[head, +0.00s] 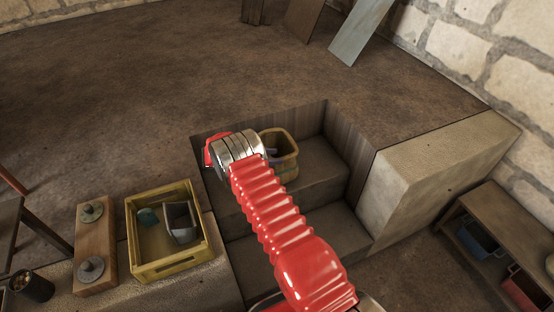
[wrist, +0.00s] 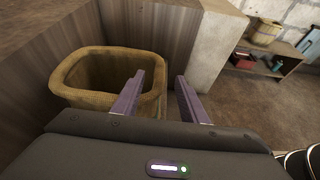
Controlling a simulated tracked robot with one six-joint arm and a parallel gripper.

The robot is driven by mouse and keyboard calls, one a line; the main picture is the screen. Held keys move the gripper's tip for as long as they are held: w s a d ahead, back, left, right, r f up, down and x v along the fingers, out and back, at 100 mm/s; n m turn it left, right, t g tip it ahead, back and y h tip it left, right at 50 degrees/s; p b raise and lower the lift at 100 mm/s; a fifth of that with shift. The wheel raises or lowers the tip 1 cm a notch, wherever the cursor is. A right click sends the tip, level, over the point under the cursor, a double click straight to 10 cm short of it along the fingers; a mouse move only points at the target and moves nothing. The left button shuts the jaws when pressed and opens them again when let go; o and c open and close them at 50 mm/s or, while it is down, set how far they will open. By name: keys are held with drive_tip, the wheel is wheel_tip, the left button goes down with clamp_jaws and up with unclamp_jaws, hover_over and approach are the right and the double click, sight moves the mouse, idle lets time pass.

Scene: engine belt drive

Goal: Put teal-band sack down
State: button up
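A tan woven sack (wrist: 80,103) with a wide open mouth is upright in the stepped recess, close to its wooden side wall. In the head view the sack (head: 287,170) is partly hidden behind my red arm and appears to stand on a step. A small trace of teal shows low between my fingers; the rest of any band is hidden. My gripper (wrist: 160,75) has its two purple fingers apart, with the sack's right rim between them. The left finger overlaps the mouth and the right one is outside. I cannot tell whether either touches the sack.
A yellow crate (head: 141,268) holding a grey box and a teal item stands left of the recess, beside a wooden block (head: 95,245) with metal knobs. A pale stone block (head: 425,175) bounds the right side. A low shelf (head: 520,225) with bins stands further right.

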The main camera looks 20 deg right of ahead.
sight(285, 156)
drive_tip(key=shift+x, duration=1.1)
drive_tip(key=shift+d, duration=0.1)
drive_tip(key=shift+x, duration=2.5)
drive_tip(key=shift+c, duration=0.5)
clamp_jaws()
